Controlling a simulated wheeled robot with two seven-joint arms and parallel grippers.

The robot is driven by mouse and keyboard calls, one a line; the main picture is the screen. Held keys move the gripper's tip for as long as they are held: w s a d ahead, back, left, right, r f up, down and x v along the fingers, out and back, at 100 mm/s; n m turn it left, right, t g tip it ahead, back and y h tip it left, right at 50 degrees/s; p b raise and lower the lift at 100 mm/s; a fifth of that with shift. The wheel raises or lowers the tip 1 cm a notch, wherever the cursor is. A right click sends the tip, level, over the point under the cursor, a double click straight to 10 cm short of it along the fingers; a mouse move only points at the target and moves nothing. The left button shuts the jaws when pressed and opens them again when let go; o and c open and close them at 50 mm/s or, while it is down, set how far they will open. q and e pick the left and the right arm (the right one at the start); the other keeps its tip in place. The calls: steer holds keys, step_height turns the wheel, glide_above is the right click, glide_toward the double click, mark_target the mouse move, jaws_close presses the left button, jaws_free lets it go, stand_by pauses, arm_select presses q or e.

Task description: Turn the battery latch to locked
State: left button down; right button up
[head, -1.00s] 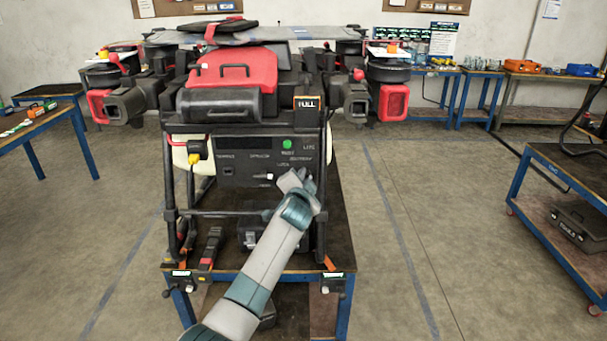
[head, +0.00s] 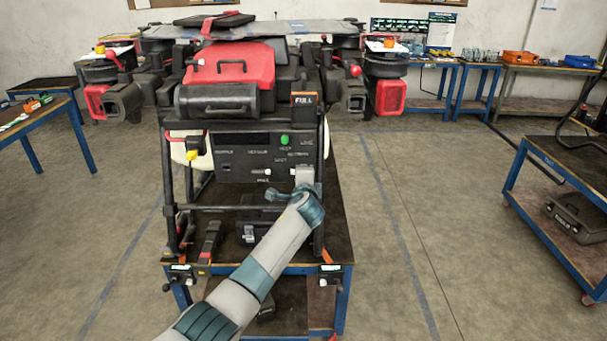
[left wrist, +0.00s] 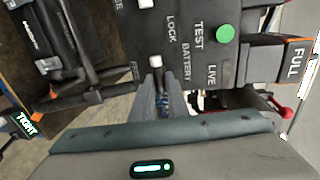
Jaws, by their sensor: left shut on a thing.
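The drone's dark control panel (head: 240,165) faces me, with a green button (head: 285,140) near its right side. It also shows in the left wrist view (left wrist: 185,70), turned sideways, with LOCK, BATTERY, TEST and LIVE labels. A small white latch knob (left wrist: 155,62) sits by the BATTERY and LOCK labels. My left gripper (head: 303,178) is at the panel's lower right. Its fingers (left wrist: 156,80) are shut on the white knob, and only the knob's end shows. My right gripper is in neither view.
Another white switch (head: 262,171) sits left of my gripper on the panel. The FULL tag (head: 304,99) and the drone's arms stand above. The black frame leg (head: 320,215) is close on the right. A dark box (head: 255,232) lies on the blue-edged table below.

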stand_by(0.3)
arm_select(q)
steer(key=c, duration=1.7)
jaws_free()
steer(key=shift+c, duration=0.2)
steer(key=shift+s, duration=0.15)
steer(key=s+r+b, duration=0.3)
steer(key=s, duration=1.3)
steer(key=shift+s+r, duration=0.2)
steer(key=shift+s, duration=0.2)
